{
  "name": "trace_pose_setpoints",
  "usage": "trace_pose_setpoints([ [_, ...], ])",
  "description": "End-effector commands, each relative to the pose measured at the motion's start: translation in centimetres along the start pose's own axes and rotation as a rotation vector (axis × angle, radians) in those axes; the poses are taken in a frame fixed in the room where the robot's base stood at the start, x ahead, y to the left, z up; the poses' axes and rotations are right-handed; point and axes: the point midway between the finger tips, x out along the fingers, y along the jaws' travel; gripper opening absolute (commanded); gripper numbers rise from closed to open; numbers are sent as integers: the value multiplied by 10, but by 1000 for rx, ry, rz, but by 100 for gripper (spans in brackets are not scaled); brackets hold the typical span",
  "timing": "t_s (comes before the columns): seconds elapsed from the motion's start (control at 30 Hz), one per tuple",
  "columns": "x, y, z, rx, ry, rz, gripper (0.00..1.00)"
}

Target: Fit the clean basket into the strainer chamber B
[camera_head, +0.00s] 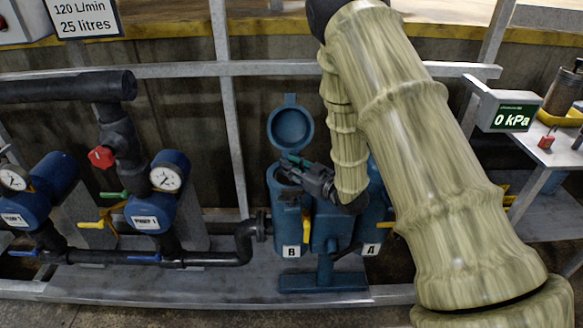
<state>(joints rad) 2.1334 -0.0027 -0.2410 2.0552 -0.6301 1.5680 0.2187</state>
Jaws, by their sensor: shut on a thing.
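Strainer chamber B (289,222) is a blue upright cylinder with a white "B" label. Its round lid (290,128) stands open behind the mouth. My gripper (285,170) reaches in from the right, with its fingers low at the mouth of chamber B. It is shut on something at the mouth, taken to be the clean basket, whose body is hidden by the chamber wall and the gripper. How far the basket sits in the chamber cannot be told.
Chamber A (371,225) stands just right of B, partly behind my arm. A brownish cylindrical basket (563,88) stands in a yellow tray on the right-hand bench. A display (513,118) reads 0 kPa. Pumps with gauges (160,190) and dark pipes fill the left.

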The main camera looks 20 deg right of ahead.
Motion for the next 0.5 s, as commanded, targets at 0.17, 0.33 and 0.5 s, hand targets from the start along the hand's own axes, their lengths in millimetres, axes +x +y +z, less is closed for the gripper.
trace_pose_setpoints([
  [0.17,0,0,2,0,0,0,37],
  [0.33,0,0,2,0,0,0,46],
  [0.5,0,0,2,0,0,0,46],
])
